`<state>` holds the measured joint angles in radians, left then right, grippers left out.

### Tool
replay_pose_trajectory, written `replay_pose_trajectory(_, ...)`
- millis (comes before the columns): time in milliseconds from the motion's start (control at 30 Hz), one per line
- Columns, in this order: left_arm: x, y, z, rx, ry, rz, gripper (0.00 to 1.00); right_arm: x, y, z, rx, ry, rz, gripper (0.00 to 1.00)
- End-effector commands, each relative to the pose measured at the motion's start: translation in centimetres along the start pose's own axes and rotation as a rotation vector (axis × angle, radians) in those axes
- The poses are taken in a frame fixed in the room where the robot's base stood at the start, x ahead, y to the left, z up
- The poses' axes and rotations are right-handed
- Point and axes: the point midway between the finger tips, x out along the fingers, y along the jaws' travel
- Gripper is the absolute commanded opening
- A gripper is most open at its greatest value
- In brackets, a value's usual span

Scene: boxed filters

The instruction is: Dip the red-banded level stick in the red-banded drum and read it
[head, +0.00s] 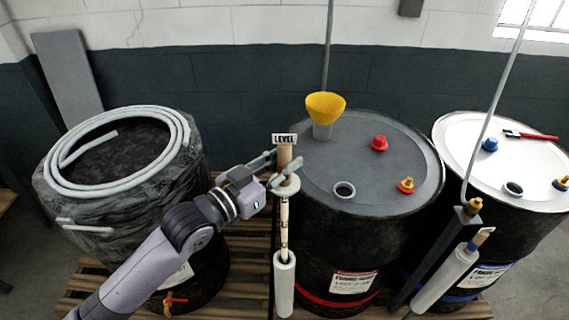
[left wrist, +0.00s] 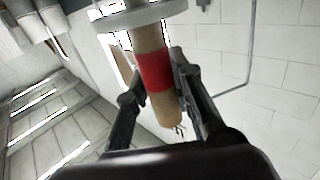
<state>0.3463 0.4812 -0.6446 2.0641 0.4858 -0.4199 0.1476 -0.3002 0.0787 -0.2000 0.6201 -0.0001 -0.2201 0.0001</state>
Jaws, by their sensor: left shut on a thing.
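The red-banded level stick (head: 284,215) stands upright in the head view. It has a wooden handle, a white collar and a pale marked shaft. The shaft's lower end is hidden in a white sleeve (head: 284,285) in front of the red-banded drum (head: 365,160). My left gripper (head: 281,172) is shut on the handle just above the collar. In the left wrist view the handle's red band (left wrist: 155,70) shows between the fingers (left wrist: 150,62). The drum has a grey top, a red band low down and an open round hole (head: 344,190). My right gripper is not in view.
A yellow funnel (head: 325,106), a red cap (head: 379,143) and a red-yellow fitting (head: 406,185) stand on the drum's top. A white-topped drum (head: 500,150) is at right, with another sleeved stick (head: 450,275) before it. A wrapped drum (head: 125,200) with coiled hose is at left.

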Motion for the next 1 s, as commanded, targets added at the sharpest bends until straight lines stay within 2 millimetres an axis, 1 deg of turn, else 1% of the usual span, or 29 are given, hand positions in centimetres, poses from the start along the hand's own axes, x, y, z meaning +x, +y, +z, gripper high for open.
replay_pose_trajectory(133,0.0,0.0,-0.2,0.0,0.002,0.0,0.0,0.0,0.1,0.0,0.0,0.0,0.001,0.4)
replay_pose_trajectory(267,0.0,0.0,-1.0,0.001,0.003,0.0,0.0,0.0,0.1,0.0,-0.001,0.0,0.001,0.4)
replay_pose_trajectory(1000,0.0,0.0,-7.0,0.001,0.004,0.0,0.0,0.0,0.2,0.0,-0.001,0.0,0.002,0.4)
